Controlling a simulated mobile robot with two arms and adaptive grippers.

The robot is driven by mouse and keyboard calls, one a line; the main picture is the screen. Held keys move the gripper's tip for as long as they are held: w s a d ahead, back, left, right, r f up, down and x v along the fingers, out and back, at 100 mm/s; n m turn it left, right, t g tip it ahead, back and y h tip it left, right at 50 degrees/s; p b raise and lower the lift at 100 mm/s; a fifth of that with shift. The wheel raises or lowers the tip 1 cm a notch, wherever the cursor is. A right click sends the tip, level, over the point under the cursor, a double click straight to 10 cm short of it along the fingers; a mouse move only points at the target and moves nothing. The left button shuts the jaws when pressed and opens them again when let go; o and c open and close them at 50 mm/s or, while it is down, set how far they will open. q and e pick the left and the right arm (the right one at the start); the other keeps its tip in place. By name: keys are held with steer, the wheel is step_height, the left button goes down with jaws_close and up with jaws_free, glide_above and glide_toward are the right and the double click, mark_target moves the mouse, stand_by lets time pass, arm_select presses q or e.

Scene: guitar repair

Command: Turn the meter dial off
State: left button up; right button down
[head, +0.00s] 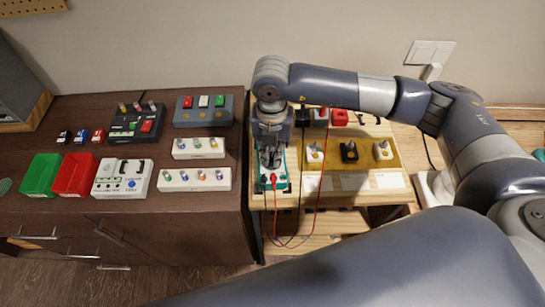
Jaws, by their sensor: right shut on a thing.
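The meter (284,184) is a small teal-edged box on the left end of the light wooden bench, with a red and a black lead plugged in at its front. My right gripper (270,163) points straight down over the meter, its fingers shut on the meter dial. The fingers and wrist hide the dial, so its setting cannot be read. My left gripper is out of the picture.
Leads (315,210) hang over the bench's front edge. Several switch and knob pieces (349,152) stand right of the meter. On the dark cabinet (210,229) are a green bin (41,175), a red bin (75,174) and several pedal-like boxes (194,179).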

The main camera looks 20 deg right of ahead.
mark_target(272, 157)
steer(key=shift+n+b, duration=0.8)
steer(key=shift+b, duration=0.05)
steer(key=c, duration=1.7)
jaws_free()
step_height(272, 157, up, 12)
steer(key=shift+r, duration=0.1)
